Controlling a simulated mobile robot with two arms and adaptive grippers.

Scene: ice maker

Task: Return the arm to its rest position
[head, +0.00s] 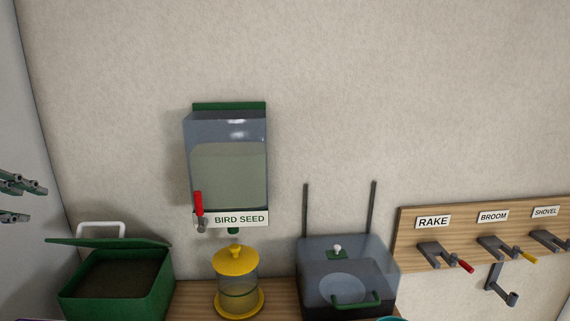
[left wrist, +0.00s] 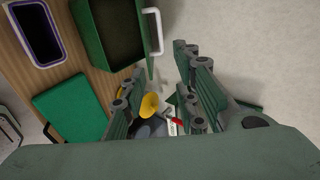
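My left gripper (head: 18,197) shows at the left edge of the head view, well away from the counter's objects. Its two fingers stand apart in the left wrist view (left wrist: 158,100), with nothing held between them. A bird seed dispenser (head: 228,170) with a red lever (head: 199,210) hangs on the wall. A yellow-lidded feeder (head: 237,280) stands upright below it, and its yellow part (left wrist: 149,104) shows beyond the fingers in the left wrist view. My right gripper is in neither view.
An open green box (head: 120,290) stands at the counter's left. A clear-lidded container (head: 345,270) with a green handle is right of the feeder. The space before the upper wall is clear.

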